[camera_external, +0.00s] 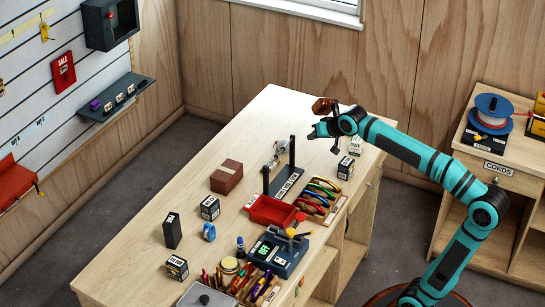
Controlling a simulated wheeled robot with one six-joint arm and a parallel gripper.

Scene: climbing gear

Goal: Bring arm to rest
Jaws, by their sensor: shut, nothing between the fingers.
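My teal and black arm (405,146) reaches in from the right over the far end of the wooden table (262,112). Its end, my gripper (314,132), points left and is above the table top, near a dark upright stand (292,152). The gripper is shut and empty; the fingers are small in this view.
A cord cabinet (500,172) stands at right. The table's far left is bare.

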